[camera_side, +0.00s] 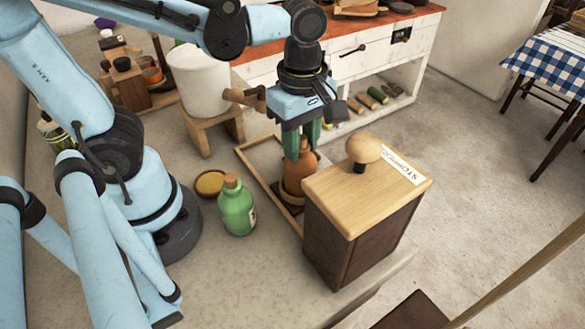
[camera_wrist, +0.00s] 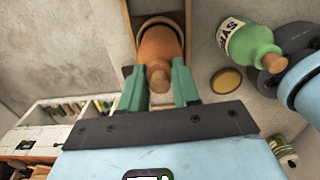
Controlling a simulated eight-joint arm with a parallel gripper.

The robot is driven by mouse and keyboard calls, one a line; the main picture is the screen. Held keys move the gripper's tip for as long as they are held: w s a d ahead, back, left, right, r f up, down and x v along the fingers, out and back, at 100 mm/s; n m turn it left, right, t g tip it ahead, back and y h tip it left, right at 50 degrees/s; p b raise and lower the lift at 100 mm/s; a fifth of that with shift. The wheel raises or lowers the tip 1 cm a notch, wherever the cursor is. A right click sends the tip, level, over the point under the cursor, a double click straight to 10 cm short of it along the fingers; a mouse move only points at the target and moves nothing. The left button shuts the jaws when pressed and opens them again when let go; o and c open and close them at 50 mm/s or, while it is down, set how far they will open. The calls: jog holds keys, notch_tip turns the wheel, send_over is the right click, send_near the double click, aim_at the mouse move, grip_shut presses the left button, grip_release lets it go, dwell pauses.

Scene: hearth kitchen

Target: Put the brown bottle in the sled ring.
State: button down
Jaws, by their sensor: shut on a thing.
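The brown bottle (camera_side: 299,172) stands roughly upright behind the wooden box in the side view. My gripper (camera_side: 302,145) points down from above, its green fingers shut on the bottle's upper part. In the wrist view the brown bottle (camera_wrist: 160,45) lies between the fingertips (camera_wrist: 159,82), its stopper towards me. The sled is a wooden frame (camera_side: 253,165) on the counter. A dark ring (camera_side: 280,193) shows around the bottle's lower end; the box hides part of it. Whether the bottle's base rests on the sled is hard to tell.
A dark box with a pale lid and round knob (camera_side: 364,148) stands close, right of the sled. A green bottle (camera_side: 237,207) and a small yellow dish (camera_side: 209,183) stand left. A white pot (camera_side: 198,80) on a wooden stand is behind.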

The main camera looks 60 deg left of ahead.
jog(key=shift+f, duration=0.15)
jog(key=c, duration=0.8)
grip_release()
notch_tip(320, 180, up, 12)
jog(key=w+a+f+m+t, duration=0.3)
jog(key=a+f+m+t, duration=0.4)
jog(key=m, duration=1.1)
jog(key=shift+f+m, duration=0.4)
jog(key=shift+f, duration=0.55)
jog(key=shift+d+r, duration=0.1)
